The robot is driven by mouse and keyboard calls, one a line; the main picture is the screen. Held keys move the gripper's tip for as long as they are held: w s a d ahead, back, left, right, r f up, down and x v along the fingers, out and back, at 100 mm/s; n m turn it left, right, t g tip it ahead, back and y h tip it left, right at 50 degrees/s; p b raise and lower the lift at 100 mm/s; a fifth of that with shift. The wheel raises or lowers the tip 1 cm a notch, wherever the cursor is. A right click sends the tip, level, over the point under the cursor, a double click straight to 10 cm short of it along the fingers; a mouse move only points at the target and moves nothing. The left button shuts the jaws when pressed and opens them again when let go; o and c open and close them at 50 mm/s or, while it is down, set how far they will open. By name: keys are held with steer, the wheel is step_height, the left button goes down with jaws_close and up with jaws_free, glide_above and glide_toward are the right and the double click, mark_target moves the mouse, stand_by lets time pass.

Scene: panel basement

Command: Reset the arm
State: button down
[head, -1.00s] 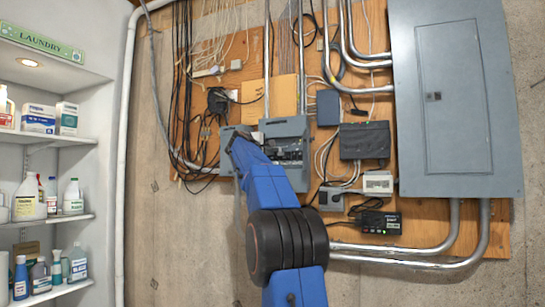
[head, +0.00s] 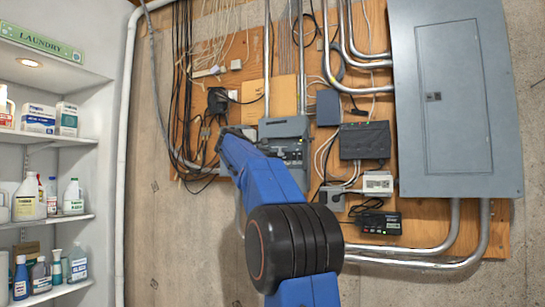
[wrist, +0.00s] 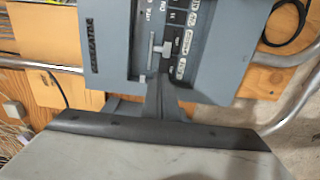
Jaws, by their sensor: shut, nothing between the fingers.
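My blue arm (head: 262,175) reaches up from the bottom of the head view toward a small grey breaker box (head: 285,128) on the wooden backboard. The arm covers the box's left and lower parts. In the wrist view the box's grey housing (wrist: 110,40) and its labelled breaker face (wrist: 185,30) fill the top middle. My gripper (wrist: 164,82) shows there as narrow dark fingers, shut and empty, pointing at the box. Whether the fingertips touch it I cannot tell. In the head view the fingers are hidden behind the arm.
A large grey electrical panel (head: 455,95) is at the right. A dark box (head: 365,141), a small black device (head: 378,222) and metal conduits (head: 410,262) are near the arm's right side. Black cables hang left. White shelves (head: 45,138) with bottles stand at far left.

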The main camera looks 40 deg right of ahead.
steer(key=shift+s+a, duration=0.15)
steer(key=shift+a, duration=0.25)
stand_by(0.3)
steer(key=s+a+f+m+y, duration=0.1)
steer(key=s+a+f+y, duration=0.45)
steer(key=a+f, duration=0.7)
steer(key=s+a+f+m+y, duration=0.1)
steer(key=s+a+f+y, duration=0.2)
steer(key=s+a+f, duration=0.75)
steer(key=s+a+f+y, duration=0.2)
steer(key=s+a+f, duration=0.5)
steer(key=f, duration=0.5)
steer(key=s+a+f+m+g+y, duration=0.1)
steer(key=s+a+f+y, duration=0.2)
steer(key=s+a+f, duration=0.5)
steer(key=s+a+f+m+g+y, duration=0.1)
steer(key=s+a+f+y, duration=0.2)
steer(key=f, duration=1.4)
steer(key=s+a, duration=0.4)
steer(key=s, duration=0.2)
steer(key=shift+a, duration=0.2)
